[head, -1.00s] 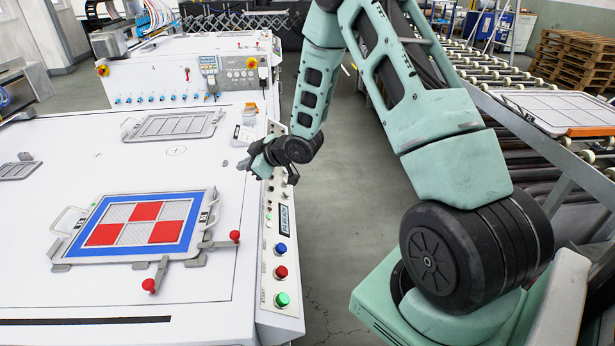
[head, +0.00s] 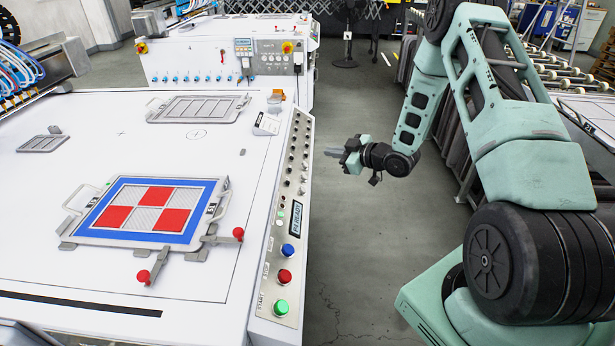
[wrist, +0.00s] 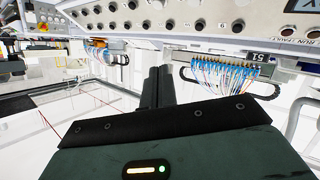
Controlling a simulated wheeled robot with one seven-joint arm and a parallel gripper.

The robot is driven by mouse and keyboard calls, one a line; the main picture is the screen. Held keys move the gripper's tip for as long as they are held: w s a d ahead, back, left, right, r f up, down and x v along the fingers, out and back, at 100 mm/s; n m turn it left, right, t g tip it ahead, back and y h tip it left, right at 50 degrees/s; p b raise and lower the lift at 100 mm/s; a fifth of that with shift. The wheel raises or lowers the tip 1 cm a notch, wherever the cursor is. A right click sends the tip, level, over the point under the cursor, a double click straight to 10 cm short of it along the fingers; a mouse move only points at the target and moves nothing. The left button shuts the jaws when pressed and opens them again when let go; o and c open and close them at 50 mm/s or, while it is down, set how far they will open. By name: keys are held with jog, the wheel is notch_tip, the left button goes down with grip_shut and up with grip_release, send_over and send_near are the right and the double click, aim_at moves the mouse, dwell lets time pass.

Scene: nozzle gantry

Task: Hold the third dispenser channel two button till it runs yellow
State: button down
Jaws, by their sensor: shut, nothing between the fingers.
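A control strip (head: 289,215) runs along the right edge of the white machine. It carries small dark buttons, a display reading "READY" (head: 296,218), and a blue (head: 287,250), a red (head: 284,276) and a green button (head: 281,307). I cannot tell which control is the third dispenser's channel two button, and I see no clear yellow signal for it. My gripper (head: 333,153) is shut and empty over the aisle, right of the strip and apart from it. In the wrist view its dark fingers (wrist: 158,80) point towards a panel of dark buttons (wrist: 150,25).
A framed plate with red and white squares (head: 150,213) lies on the machine top, beside two red-knobbed clamps (head: 143,276). A second machine (head: 225,62) with blue fittings stands behind. A roller conveyor (head: 560,72) is at right. The aisle floor (head: 350,260) is clear.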

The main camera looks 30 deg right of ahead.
aim_at(304, 178)
jog(key=shift+f, duration=0.1)
jog(key=w+a+f+b, duration=0.3)
jog(key=a+f+b, duration=0.1)
jog(key=f, duration=0.3)
jog(key=shift+a+b, duration=0.15)
jog(key=shift+b, duration=0.55)
dwell(1.5)
jog(key=shift+w+a+f+b, duration=0.1)
jog(key=shift+a+f+b, duration=0.1)
jog(key=shift+f+b, duration=0.2)
jog(key=shift+w+a+f+b, duration=0.1)
jog(key=shift+a+f+b, duration=0.15)
jog(key=shift+f+b, duration=0.15)
dwell(4.2)
